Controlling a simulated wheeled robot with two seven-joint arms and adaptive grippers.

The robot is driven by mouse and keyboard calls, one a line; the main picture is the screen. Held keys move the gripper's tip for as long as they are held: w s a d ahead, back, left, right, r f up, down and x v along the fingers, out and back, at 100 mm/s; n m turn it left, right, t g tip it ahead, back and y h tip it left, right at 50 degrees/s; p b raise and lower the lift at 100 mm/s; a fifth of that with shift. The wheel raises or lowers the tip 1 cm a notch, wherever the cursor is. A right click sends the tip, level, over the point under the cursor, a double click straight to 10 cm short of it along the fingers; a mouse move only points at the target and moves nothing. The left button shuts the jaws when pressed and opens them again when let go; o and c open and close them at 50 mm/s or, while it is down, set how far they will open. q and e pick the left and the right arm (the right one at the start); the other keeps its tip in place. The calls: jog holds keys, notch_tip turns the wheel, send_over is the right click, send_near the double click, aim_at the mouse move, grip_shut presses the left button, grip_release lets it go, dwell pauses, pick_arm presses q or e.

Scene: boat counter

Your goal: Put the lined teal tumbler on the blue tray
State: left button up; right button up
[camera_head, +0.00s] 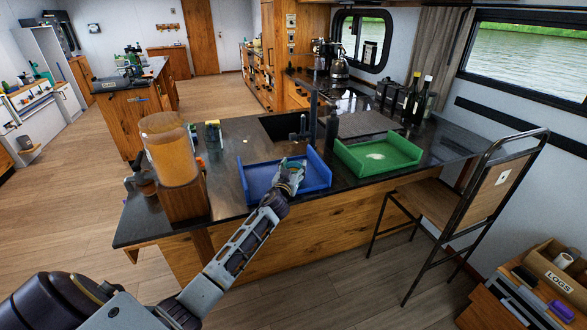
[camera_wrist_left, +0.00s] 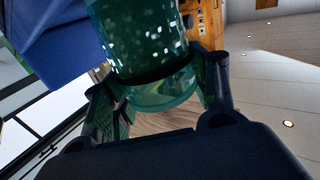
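The lined teal tumbler (camera_wrist_left: 145,40) is see-through teal with pale flecks and fills the upper middle of the left wrist view. My left gripper (camera_head: 293,172) is shut on it, with one finger on each side of the glass in the left wrist view (camera_wrist_left: 160,95). In the head view the gripper is at the right part of the blue tray (camera_head: 258,193) and hides most of the tumbler. The tray also shows in the left wrist view (camera_wrist_left: 60,50). I cannot tell whether the tumbler touches the tray floor. My right gripper is not in view.
A green tray (camera_head: 378,155) stands right of the blue one. A tall amber container (camera_head: 171,150) on a wooden block stands left. A sink with a dark tap (camera_head: 303,130) lies behind, and bottles (camera_head: 415,100) stand at back right. A chair (camera_head: 450,200) is right.

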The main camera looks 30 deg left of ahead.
pick_arm(q)
jog(key=o, duration=0.5)
jog(key=shift+r, duration=0.15)
